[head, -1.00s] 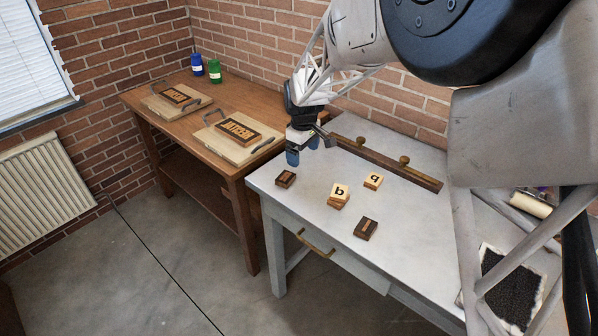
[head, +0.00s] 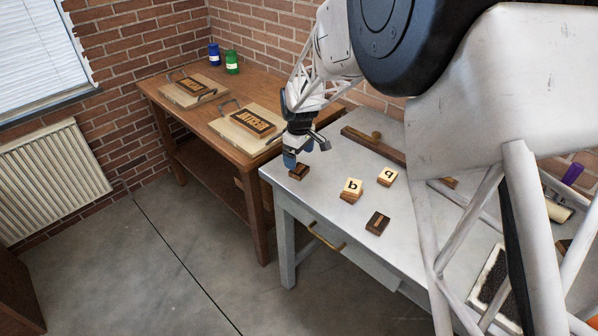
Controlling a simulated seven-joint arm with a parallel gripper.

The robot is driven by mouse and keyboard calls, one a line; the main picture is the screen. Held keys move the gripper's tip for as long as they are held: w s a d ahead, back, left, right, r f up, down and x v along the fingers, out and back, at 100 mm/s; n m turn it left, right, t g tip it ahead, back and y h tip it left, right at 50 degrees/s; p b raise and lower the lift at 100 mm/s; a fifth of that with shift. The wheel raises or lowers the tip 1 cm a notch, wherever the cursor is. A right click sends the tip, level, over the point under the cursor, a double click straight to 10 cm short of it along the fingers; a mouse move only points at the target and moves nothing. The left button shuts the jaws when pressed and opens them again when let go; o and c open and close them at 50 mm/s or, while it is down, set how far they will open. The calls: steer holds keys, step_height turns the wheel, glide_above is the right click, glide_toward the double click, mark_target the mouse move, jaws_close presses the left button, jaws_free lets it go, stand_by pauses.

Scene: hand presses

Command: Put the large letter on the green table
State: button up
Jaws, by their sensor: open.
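Several letter blocks lie on the grey table (head: 335,206). A pale block with a black "b" (head: 352,186) sits on top of a brown block. Another pale block with a black letter (head: 387,176) lies to its right. A dark block (head: 377,223) lies nearer the front edge, and a small dark block (head: 299,172) lies near the left corner. I cannot tell which one is the large letter. My gripper (head: 305,152) is open and empty, with blue fingertips, just above and behind the left dark block. No green table is in view.
A wooden table (head: 190,113) on the left holds two boards with lettered plates (head: 253,122), a blue jar (head: 214,54) and a green jar (head: 232,62). A brown bar (head: 374,145) lies behind the blocks. A black pad (head: 494,283) is at the right, partly behind my arm.

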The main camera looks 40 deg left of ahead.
mark_target(299, 169)
steer(key=shift+f, duration=0.25)
steer(key=shift+f, duration=2.6)
steer(key=c, duration=1.1)
steer(key=shift+r, duration=0.2)
